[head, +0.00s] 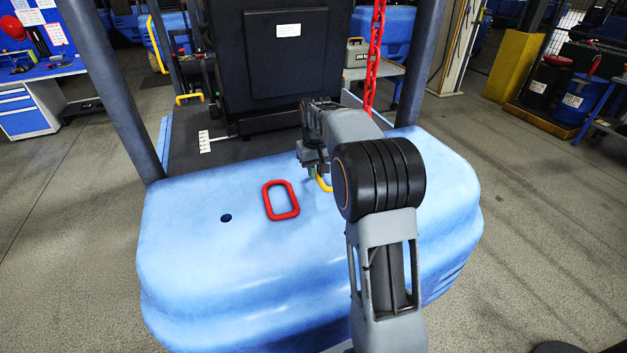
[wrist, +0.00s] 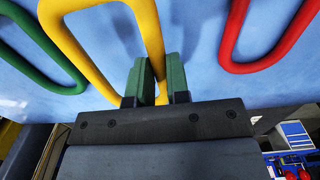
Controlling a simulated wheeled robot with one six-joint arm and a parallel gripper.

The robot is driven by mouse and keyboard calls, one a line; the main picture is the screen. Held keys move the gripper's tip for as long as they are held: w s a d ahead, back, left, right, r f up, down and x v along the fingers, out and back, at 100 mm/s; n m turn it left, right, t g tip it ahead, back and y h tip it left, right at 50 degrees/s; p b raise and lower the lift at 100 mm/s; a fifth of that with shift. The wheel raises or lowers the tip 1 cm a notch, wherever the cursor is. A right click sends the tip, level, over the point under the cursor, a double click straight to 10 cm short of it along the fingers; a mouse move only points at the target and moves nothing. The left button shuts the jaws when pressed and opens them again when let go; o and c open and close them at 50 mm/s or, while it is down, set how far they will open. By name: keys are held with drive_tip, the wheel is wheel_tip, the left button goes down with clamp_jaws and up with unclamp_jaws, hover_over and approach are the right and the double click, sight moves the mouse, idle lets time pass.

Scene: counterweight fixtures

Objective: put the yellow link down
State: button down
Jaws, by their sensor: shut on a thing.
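The yellow link (head: 323,184) shows only in part in the head view, beside my gripper (head: 313,170) and partly behind my arm. In the wrist view the yellow link (wrist: 78,50) is large, with one long side between the green fingertips of my gripper (wrist: 158,82). My gripper is shut on that side. The link is over the blue counterweight top (head: 200,255). I cannot tell whether it touches the surface.
A red link (head: 268,200) lies left of my gripper on the counterweight; it also shows in the wrist view (wrist: 228,45). A green link (wrist: 30,58) is on the other side of the yellow one. A dark hole (head: 225,218) is further left. A red chain (head: 374,60) hangs behind.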

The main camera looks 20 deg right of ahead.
sight(316, 187)
drive_tip(key=shift+f, duration=1.7)
drive_tip(key=c, duration=1.1)
unclamp_jaws()
drive_tip(key=shift+f, duration=0.15)
wheel_tip(316, 187, up, 12)
drive_tip(key=shift+a+f, duration=0.1)
drive_tip(key=s+a+r+t, duration=0.1)
drive_tip(key=s+a, duration=0.2)
drive_tip(key=s, duration=0.4)
drive_tip(key=s+a+r+t, duration=0.1)
drive_tip(key=s+a+t, duration=0.1)
drive_tip(key=s, duration=0.5)
drive_tip(key=s+a+f+t, duration=0.1)
drive_tip(key=s+a+f, duration=0.2)
drive_tip(key=s+f, duration=0.4)
drive_tip(key=s, duration=0.3)
drive_tip(key=shift+s+f+t, duration=0.25)
drive_tip(key=shift+s+t, duration=0.15)
